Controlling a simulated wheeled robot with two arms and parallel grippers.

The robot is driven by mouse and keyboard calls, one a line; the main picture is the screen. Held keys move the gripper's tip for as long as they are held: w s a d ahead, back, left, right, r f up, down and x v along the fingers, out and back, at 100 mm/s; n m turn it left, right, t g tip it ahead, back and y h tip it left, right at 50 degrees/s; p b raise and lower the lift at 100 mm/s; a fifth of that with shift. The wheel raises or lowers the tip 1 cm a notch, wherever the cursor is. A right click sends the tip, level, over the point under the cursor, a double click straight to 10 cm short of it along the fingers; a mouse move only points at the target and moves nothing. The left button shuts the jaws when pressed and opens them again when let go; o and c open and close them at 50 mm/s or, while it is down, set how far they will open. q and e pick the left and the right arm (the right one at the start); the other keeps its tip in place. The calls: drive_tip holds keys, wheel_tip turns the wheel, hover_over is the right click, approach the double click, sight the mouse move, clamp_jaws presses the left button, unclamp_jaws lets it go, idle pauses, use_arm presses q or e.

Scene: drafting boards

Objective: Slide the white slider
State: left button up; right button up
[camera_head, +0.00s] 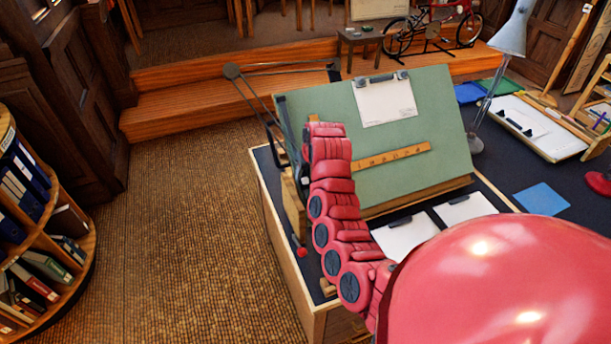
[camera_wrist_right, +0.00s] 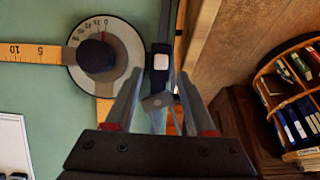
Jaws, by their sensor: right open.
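The white slider (camera_wrist_right: 160,62) is a small pale square block on a dark narrow upright rail (camera_wrist_right: 160,35) along the edge of the green drafting board (camera_head: 440,110). My right gripper (camera_wrist_right: 158,76) is open, one finger on each side of the slider's line, with the slider at the gap between the fingertips. I cannot tell whether a finger touches it. In the head view my red right arm reaches to the board's left edge and hides the slider. My left gripper is not in view.
A round dial with a black knob (camera_wrist_right: 97,57) and a wooden ruler (camera_wrist_right: 30,47) sit beside the rail on the board. Clipped paper (camera_head: 385,102) is on the board. A desk lamp (camera_head: 508,35) stands to the right, a round bookshelf (camera_head: 88,225) to the left. Floor between is clear.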

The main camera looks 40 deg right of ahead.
sight(306, 177)
drive_tip(key=shift+p+x, duration=0.55)
drive_tip(key=shift+x, duration=1.5)
clamp_jaws()
